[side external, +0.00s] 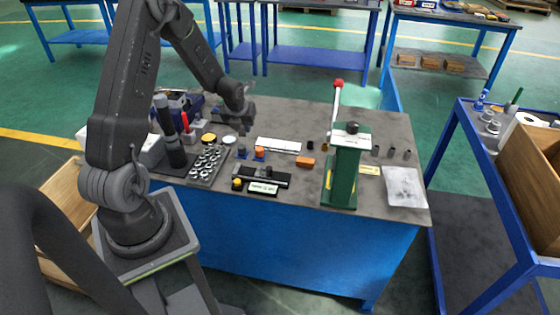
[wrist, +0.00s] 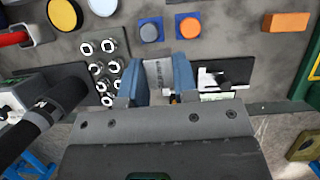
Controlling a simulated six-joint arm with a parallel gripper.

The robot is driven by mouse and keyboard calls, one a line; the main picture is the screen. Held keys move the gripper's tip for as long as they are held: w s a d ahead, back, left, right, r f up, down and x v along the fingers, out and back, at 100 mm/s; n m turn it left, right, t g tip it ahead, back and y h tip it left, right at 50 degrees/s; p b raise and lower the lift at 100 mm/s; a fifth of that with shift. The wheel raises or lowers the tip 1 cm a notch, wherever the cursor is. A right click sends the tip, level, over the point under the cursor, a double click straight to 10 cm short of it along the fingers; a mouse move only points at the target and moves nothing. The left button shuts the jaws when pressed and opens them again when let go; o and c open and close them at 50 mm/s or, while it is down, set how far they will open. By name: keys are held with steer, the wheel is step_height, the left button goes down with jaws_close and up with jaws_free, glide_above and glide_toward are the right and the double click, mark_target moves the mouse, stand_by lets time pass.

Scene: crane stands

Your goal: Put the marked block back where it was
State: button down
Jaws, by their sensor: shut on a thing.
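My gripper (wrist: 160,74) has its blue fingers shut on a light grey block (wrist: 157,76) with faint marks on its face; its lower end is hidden. In the side view my gripper (side external: 241,118) is over the table's back left, and the block in it is too small to make out.
A tray of several metal nuts (side external: 208,162) lies left of the two round pieces. A dark fixture with a label (side external: 263,187) is in front. An orange block (side external: 305,162) lies to the right, before the tall green press (side external: 345,170) with its red-knobbed lever.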

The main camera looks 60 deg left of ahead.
steer(key=shift+w, duration=0.15)
steer(key=shift+w+d+f+m, duration=0.1)
steer(key=shift+w+m, duration=0.15)
steer(key=shift+m, duration=0.05)
steer(key=w+d+f, duration=0.2)
steer(key=w, duration=0.1)
steer(key=w+d+f, duration=0.2)
steer(key=w, duration=0.1)
steer(key=w+d+f, duration=0.2)
steer(key=w, duration=0.1)
steer(key=shift+d+f, duration=0.15)
steer(key=shift+f, duration=2.2)
steer(key=shift+f, duration=0.1)
steer(key=c, duration=0.9)
jaws_free()
